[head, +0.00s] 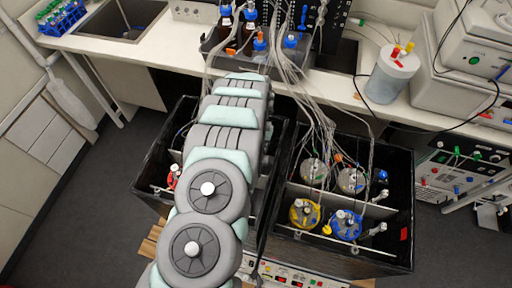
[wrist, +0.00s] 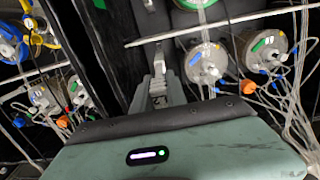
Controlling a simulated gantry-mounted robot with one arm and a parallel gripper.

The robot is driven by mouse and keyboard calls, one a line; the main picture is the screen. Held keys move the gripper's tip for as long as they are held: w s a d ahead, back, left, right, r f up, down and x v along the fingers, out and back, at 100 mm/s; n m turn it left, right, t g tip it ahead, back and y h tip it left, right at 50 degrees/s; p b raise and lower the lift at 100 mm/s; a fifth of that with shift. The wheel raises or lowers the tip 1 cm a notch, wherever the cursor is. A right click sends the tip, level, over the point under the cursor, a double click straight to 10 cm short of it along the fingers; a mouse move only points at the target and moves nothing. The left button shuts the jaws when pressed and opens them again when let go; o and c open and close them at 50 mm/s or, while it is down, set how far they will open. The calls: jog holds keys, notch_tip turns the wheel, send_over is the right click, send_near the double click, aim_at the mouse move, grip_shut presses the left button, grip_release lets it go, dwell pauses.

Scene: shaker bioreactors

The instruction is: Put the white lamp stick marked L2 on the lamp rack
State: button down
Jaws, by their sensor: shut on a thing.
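My gripper (wrist: 159,72) shows in the wrist view with its narrow grey fingers shut on a thin, pale piece, which I take to be the white lamp stick (wrist: 159,98). A small dark mark on it looks like a label, too small to read surely. In the head view my own arm hides the gripper and the stick. I cannot pick out the lamp rack surely in either view.
In the head view, the right black box (head: 408,215) holds several vessels, among them a yellow-ringed one (head: 305,213) and a blue-ringed one (head: 345,224). The left black box (head: 150,165) is mostly behind my arm. Loose tubes and cables (head: 300,90) hang from the bench (head: 185,40) into the boxes.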

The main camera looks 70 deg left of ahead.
jog(key=shift+r+p, duration=2.15)
jog(key=shift+r, duration=2.9)
notch_tip(320, 180, up, 12)
jog(key=p, duration=0.8)
jog(key=shift+r, duration=0.15)
jog(key=shift+w, duration=0.1)
